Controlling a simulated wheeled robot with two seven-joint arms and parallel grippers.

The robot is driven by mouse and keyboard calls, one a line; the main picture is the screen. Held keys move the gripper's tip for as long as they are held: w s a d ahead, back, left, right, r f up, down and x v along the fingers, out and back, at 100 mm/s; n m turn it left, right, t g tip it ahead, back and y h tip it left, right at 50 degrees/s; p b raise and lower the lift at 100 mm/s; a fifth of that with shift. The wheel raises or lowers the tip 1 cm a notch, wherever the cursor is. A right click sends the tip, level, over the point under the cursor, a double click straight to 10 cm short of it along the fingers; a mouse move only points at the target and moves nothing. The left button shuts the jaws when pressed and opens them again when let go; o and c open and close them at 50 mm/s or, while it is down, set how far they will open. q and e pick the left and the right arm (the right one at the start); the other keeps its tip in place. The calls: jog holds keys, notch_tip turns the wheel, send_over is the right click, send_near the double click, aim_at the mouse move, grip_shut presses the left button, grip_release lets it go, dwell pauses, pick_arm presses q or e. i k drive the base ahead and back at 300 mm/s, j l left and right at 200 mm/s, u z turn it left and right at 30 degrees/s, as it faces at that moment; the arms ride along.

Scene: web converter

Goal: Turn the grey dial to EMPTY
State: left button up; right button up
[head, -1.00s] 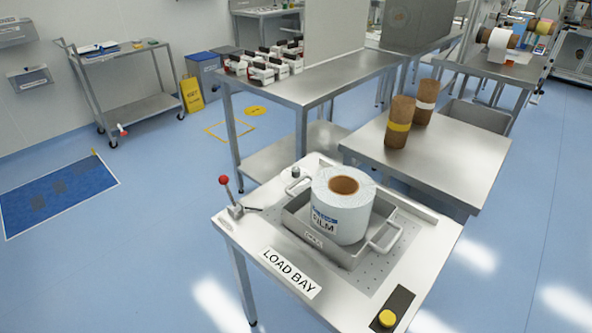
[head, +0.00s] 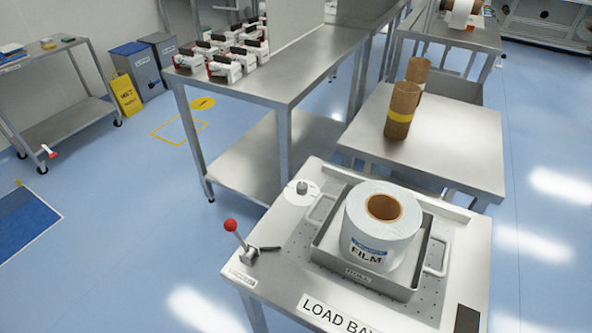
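The small grey dial (head: 302,187) sits on a white round plate at the back left corner of the load bay table (head: 262,262). Its markings are too small to read, so I cannot tell its setting. Neither of my grippers is in view.
A red-knobbed lever (head: 231,226) stands at the table's left edge. A grey tray (head: 372,282) holds a film roll (head: 364,252) right of the dial. A steel bench (head: 295,75) with several white-and-black devices is behind. The floor left of the table is clear.

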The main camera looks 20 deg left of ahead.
aim_at(302, 187)
jog(key=i+j+z, duration=0.1)
jog(key=j+z, duration=0.25)
jog(key=j, duration=0.85)
jog(key=j+z, duration=0.4)
jog(key=j, duration=0.75)
